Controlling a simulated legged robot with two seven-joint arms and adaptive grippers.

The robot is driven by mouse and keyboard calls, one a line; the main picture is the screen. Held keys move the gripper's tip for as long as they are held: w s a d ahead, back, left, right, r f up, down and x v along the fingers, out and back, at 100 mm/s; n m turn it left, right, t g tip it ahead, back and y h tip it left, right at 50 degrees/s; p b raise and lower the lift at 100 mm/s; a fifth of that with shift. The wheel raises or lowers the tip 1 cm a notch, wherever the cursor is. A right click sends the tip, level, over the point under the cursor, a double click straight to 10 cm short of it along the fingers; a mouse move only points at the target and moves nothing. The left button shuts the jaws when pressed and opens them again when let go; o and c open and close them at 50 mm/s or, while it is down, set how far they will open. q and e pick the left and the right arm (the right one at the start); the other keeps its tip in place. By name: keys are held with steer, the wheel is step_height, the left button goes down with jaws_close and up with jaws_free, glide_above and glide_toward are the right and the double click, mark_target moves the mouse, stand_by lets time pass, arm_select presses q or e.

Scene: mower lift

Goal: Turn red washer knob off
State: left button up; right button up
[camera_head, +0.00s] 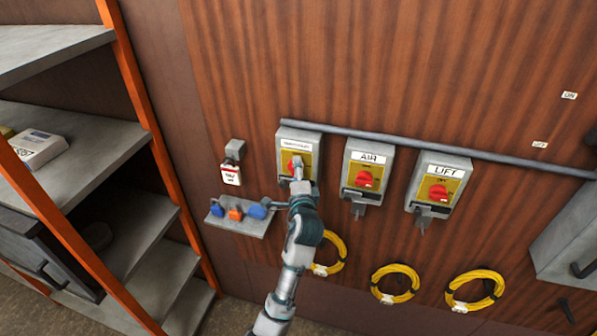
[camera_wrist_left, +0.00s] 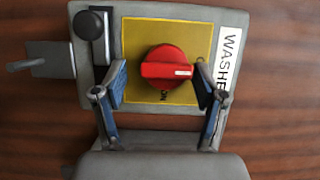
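The red washer knob (camera_wrist_left: 168,68) sits on a yellow plate (camera_wrist_left: 135,40) on a grey box labelled WASHER. Its grip bar lies level in the left wrist view, with its white mark at the right end. The word ON shows below it. My left gripper (camera_wrist_left: 161,72) is open, with blue-padded fingers on either side of the knob. The right finger is very close to the marked end; contact cannot be told. In the head view my left gripper (camera_head: 297,174) is in front of the washer box (camera_head: 311,140) and partly hides the knob (camera_head: 291,165). My right gripper is not in view.
To the right are the AIR box (camera_head: 366,174) and LIFT box (camera_head: 438,186), each with a red knob. A pipe (camera_head: 420,149) runs above them. Yellow coiled cables (camera_head: 395,284) hang below. A small shelf (camera_head: 240,222) and an orange-framed rack (camera_head: 130,75) stand left.

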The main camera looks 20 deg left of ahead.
arm_select(q)
steer(key=v, duration=1.2)
stand_by(0.3)
